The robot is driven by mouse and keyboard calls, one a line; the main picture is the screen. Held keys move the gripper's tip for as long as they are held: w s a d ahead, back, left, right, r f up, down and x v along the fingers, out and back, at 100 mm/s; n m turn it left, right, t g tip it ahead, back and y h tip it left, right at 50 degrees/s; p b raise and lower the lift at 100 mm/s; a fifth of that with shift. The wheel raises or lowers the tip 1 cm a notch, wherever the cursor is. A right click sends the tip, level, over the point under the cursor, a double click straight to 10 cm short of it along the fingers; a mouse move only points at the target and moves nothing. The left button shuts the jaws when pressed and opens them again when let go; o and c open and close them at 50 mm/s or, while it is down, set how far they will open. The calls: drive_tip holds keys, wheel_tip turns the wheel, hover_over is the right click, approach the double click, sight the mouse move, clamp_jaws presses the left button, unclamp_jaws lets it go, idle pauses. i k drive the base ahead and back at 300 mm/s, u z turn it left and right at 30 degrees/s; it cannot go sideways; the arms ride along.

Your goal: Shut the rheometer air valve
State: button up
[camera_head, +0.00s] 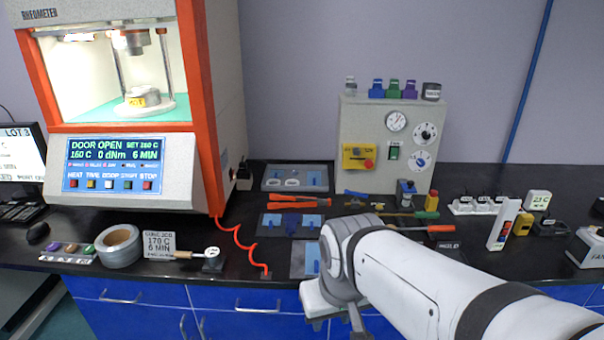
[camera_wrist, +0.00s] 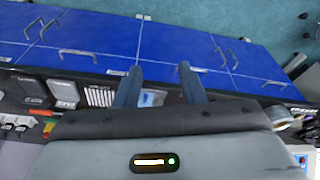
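The rheometer (camera_head: 150,160) stands on the bench at the left, orange-framed, with its lit chamber open and "DOOR OPEN" on its display. A coiled red air hose (camera_head: 245,245) runs from its right side down to the bench's front edge. I cannot tell for sure which part is the air valve. A grey panel (camera_head: 372,182) with a gauge, dials and a yellow unit with a red knob (camera_head: 368,164) stands to the right. My gripper is open and empty in the wrist view (camera_wrist: 158,70), its two fingers apart. In the head view its fingertips are hidden.
Trays with blue pieces (camera_head: 297,178), screwdrivers and small tools lie mid-bench. A tape roll (camera_head: 118,246) and a sign stand front left. Bottles and small boxes crowd the right. Blue cabinets (camera_head: 125,312) are below the bench edge, near my gripper.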

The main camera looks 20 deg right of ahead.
sight(365, 195)
drive_tip(key=i, duration=0.95)
drive_tip(key=z, duration=0.05)
